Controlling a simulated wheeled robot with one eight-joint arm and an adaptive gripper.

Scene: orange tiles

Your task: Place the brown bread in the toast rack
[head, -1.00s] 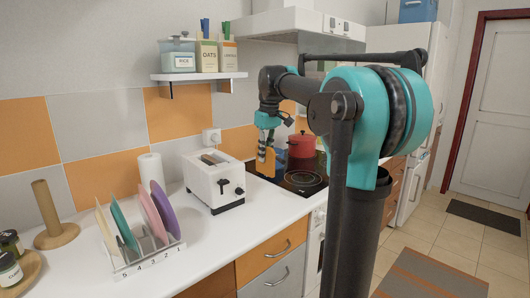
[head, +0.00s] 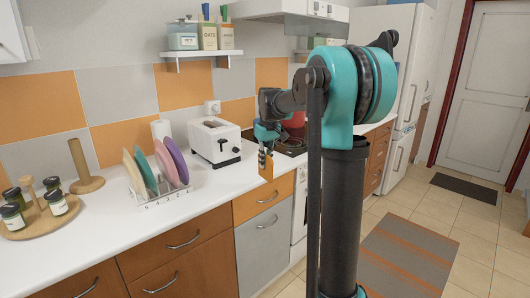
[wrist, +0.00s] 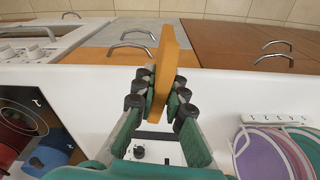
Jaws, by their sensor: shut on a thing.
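My gripper (head: 266,147) is shut on an orange-brown flat slab, the brown bread (head: 265,165). It holds the slab upright near the counter's front edge, right of the toaster. In the wrist view, the slab (wrist: 166,58) stands between the finger pads (wrist: 153,84). A white wire rack (head: 172,197) with numbered slots stands on the counter to the left, apart from my gripper. It holds several round plate-like discs in cream, teal, pink and purple. Its numbered strip shows in the wrist view (wrist: 275,117). I cannot tell whether it is the toast rack.
A white toaster (head: 214,146) stands behind and left of my gripper. A red pot (head: 293,122) stands on the black hob (head: 291,145). A wooden stand (head: 86,184) and a round tray (head: 35,228) with jars are further left. The counter front between rack and gripper is clear.

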